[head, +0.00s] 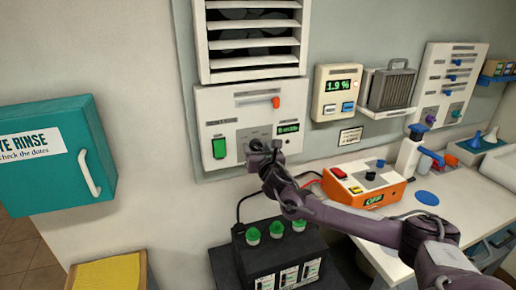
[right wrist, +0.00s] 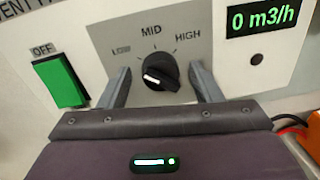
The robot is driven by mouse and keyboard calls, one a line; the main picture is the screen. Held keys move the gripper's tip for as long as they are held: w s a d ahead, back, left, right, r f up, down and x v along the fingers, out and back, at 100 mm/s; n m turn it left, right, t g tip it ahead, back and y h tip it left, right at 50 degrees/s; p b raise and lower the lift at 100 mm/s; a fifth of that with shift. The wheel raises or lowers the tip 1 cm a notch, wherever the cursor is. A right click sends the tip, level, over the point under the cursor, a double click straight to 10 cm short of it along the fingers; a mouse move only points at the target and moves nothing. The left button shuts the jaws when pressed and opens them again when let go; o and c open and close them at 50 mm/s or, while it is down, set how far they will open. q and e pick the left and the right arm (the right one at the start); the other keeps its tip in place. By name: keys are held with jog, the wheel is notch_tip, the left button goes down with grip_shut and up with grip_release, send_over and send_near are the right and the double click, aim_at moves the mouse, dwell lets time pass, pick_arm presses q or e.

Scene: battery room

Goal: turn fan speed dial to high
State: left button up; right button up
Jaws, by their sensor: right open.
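The fan speed dial (right wrist: 160,71) is a black knob on a grey plate marked LOW, MID and HIGH, in the right wrist view. Its white mark is on its left side, on the LOW side, away from HIGH. My right gripper (right wrist: 160,85) is open, with one finger on each side of the dial and a gap visible on both sides. In the head view, my right gripper (head: 262,148) is at the white fan panel (head: 232,103) and hides the dial. My left gripper is not in view.
A green switch (right wrist: 62,84) under an OFF label is left of the dial. A display (right wrist: 263,18) reads 0 m3/h. A vent (head: 252,42) is above the panel, a black battery (head: 270,258) below it. An orange device (head: 365,183) stands right on the counter.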

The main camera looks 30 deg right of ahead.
jog(key=shift+c, duration=0.2)
jog(key=c, duration=0.9)
